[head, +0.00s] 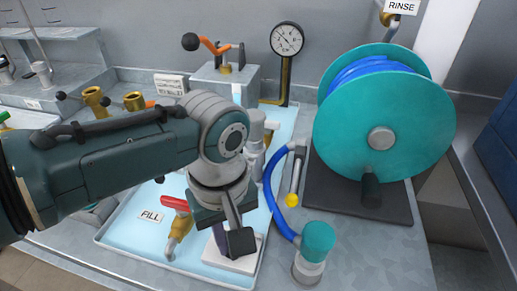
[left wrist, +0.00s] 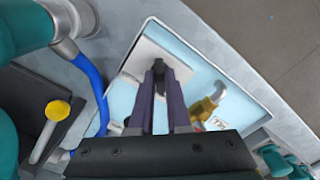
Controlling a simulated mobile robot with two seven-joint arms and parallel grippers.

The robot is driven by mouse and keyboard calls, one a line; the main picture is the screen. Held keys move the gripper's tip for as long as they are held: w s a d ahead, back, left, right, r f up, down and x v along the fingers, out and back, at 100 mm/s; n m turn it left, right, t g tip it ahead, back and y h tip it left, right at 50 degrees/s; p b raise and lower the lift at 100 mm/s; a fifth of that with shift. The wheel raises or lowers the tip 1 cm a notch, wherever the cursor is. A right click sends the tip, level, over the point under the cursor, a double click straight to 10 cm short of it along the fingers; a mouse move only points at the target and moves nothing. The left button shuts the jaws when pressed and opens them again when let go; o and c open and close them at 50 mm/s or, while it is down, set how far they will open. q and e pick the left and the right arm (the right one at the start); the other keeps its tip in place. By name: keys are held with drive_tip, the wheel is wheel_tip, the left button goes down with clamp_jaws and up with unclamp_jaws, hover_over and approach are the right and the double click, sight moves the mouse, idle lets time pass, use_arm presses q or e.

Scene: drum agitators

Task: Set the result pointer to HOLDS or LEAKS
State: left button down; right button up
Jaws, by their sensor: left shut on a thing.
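A white plate (head: 228,262) lies at the front of the pale blue tray (head: 120,232); it also shows in the left wrist view (left wrist: 150,58). My left gripper (left wrist: 159,68) reaches down over this plate, its fingers closed together at a small dark piece (left wrist: 180,70), which seems to be the result pointer. The fingers and wrist hide most of the pointer, and no HOLDS or LEAKS lettering can be read. In the head view my left gripper (head: 230,240) is above the plate. My right gripper is in neither view.
A red-handled brass valve (head: 180,222) stands left of the plate by a FILL label (head: 151,217). A blue hose (head: 270,190) and a teal-capped fitting (head: 317,243) are close on the right. A large teal reel (head: 385,110) and a gauge (head: 287,40) stand behind.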

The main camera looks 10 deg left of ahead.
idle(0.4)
use_arm(q)
drive_tip(key=c, duration=0.9)
unclamp_jaws()
wheel_tip(320, 180, up, 10)
drive_tip(key=p, duration=0.3)
drive_tip(key=shift+p, duration=0.3)
drive_tip(key=shift+s, duration=0.1)
